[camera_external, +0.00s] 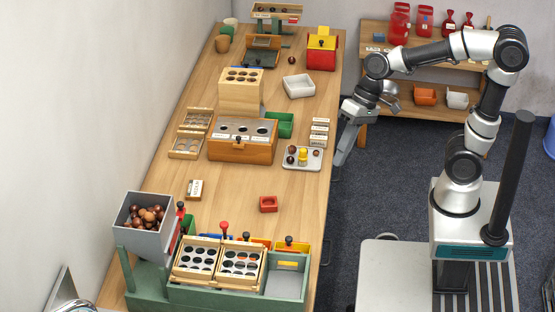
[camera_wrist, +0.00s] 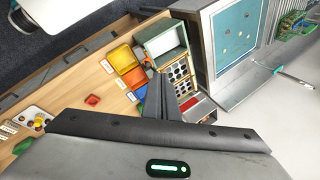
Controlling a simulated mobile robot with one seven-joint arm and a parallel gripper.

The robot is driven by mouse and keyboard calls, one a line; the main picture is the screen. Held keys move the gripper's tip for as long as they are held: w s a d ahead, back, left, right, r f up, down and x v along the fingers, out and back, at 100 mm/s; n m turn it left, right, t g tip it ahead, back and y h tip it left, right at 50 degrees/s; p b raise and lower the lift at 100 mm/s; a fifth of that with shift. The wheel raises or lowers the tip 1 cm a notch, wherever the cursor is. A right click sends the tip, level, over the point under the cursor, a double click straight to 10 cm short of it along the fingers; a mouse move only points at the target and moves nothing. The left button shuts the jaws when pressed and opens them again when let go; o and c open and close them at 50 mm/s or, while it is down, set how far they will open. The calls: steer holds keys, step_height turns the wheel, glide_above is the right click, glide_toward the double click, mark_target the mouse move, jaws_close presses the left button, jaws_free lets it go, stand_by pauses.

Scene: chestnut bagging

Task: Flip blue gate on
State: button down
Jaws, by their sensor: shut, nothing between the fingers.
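A strip of blue (camera_external: 214,237) shows behind the two wooden hole trays on the green sorting stand (camera_external: 148,281) at the near end of the table. It is mostly hidden, and I cannot tell whether it is the blue gate or a bin, or how the gate is set. A lever with a red knob (camera_external: 224,226) stands beside it, and dark-knobbed levers stand to its right. My gripper (camera_external: 339,160) is shut and empty, hanging past the table's right edge, well away from the stand. In the wrist view, my gripper (camera_wrist: 162,82) points toward the stand.
A grey hopper (camera_external: 127,214) of chestnuts stands left on the stand. In the wrist view, yellow (camera_wrist: 122,57) and orange (camera_wrist: 134,77) bins line its side. A small red dish (camera_external: 268,204) lies mid-table. The table around it is clear; wooden boxes stand farther back.

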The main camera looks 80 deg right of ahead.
steer(key=w+f+m+t+y+b, duration=0.1)
steer(key=w+f+m+y+b, duration=0.35)
steer(key=w+f+m, duration=0.8)
steer(key=w+d+f+m+t+b, duration=0.1)
steer(key=w+d+f+m+b, duration=0.1)
steer(key=w+f, duration=0.4)
steer(key=w+d+f+m+t+b, duration=0.2)
steer(key=w+d+f+m, duration=0.3)
steer(key=f, duration=0.5)
steer(key=shift+w+m+b, duration=0.35)
steer(key=shift+w+m, duration=0.1)
steer(key=shift+w, duration=0.65)
steer(key=shift+f, duration=0.1)
steer(key=b+x, duration=0.1)
steer(key=x, duration=0.8)
steer(key=shift+w+a+f, duration=0.15)
steer(key=shift+w+f, duration=0.05)
steer(key=shift+f, duration=0.1)
steer(key=w+a+r, duration=0.2)
steer(key=shift+w+r, duration=0.2)
steer(key=shift+r, duration=0.15)
